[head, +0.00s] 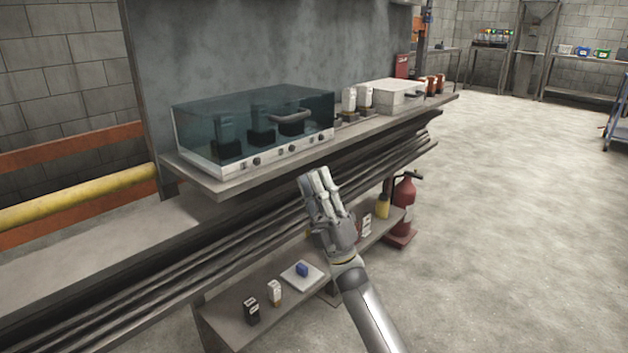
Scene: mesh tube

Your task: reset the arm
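My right gripper (318,184) shows in the middle of the head view, its arm coming up from the bottom. Its light fingers point up, just in front of the upper shelf's (245,183) front edge. The fingers lie close together from this angle, and I cannot tell whether they are open or shut. I see nothing held in it. My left gripper is not in view.
A case with a transparent lid (250,130) and a white box (393,95) stand on the upper shelf. Small boxes and a blue item (302,269) sit on the lower shelf (235,320). A red fire extinguisher (404,200) stands behind. The floor at right is clear.

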